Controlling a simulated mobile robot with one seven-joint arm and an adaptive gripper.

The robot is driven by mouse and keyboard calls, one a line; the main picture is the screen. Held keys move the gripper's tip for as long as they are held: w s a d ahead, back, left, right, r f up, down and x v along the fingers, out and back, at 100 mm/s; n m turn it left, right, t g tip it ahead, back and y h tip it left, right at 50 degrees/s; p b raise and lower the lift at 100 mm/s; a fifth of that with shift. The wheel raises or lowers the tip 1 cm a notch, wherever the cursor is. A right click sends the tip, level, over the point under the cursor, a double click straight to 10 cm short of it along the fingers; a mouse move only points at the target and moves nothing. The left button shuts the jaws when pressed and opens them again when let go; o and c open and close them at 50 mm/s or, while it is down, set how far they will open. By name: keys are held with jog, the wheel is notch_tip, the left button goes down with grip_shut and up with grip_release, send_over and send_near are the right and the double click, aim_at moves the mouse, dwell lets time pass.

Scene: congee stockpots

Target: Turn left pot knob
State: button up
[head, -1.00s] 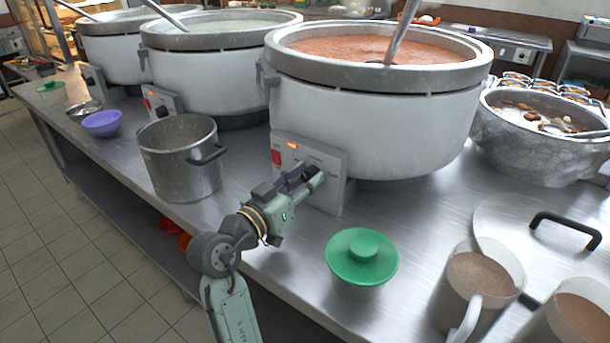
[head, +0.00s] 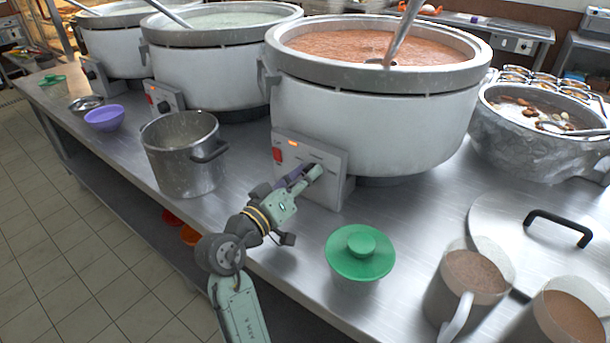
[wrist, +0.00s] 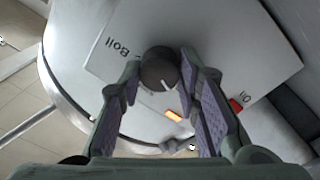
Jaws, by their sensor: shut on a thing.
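The large white pot (head: 375,115) with reddish-brown food is the nearest and the rightmost of the big white pots. A control panel (head: 307,165) with a red switch and an orange light is on its front. My gripper (head: 312,172) reaches this panel and hides the knob in the head view. In the wrist view the dark round knob (wrist: 159,66) sits between the fingertips of my gripper (wrist: 161,74), which is shut on it. A white mark on the knob points down in the picture, and the word "Boil" is printed to its left.
A steel pot (head: 182,160) stands left of my arm. A green-lidded container (head: 360,252) stands close on its right, with a mug (head: 465,285) beyond. Two more white pots (head: 215,75) and a purple bowl (head: 104,118) are further left.

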jog(key=o, duration=1.1)
jog(key=shift+o, duration=0.2)
jog(key=shift+s, duration=0.1)
jog(key=v, duration=1.2)
